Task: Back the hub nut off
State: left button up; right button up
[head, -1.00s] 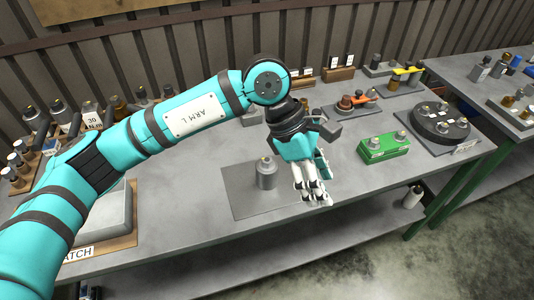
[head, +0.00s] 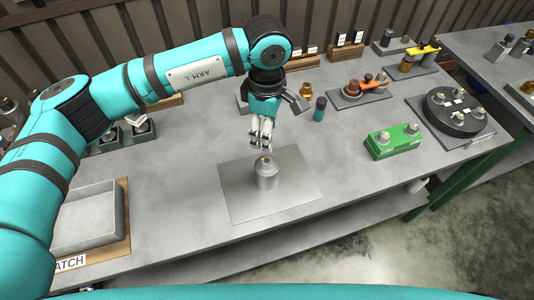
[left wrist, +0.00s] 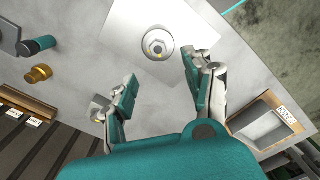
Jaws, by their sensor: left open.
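The hub is a grey metal cylinder (head: 265,178) standing upright on a flat grey plate (head: 305,196). A small nut (head: 263,161) with a brass-coloured middle sits on its top. In the left wrist view the hub (left wrist: 146,36) is seen from above, with the nut (left wrist: 158,48) at its centre. My left gripper (head: 261,149) points down behind and above the hub, apart from it. In the left wrist view its fingers (left wrist: 160,76) are spread, with nothing between them. My right gripper is not in view.
A green block (head: 394,141) and a round black fixture (head: 453,122) are farther right. A grey tray (head: 86,218) lies left. The table around the plate is clear.

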aim_at(267, 161)
pick_arm(q)
jog(key=f+p, duration=0.3)
jog(key=f, duration=0.8)
jog(key=shift+w, duration=0.2)
jog(key=shift+f, duration=0.55)
grip_shut()
jog(key=shift+w, duration=0.1)
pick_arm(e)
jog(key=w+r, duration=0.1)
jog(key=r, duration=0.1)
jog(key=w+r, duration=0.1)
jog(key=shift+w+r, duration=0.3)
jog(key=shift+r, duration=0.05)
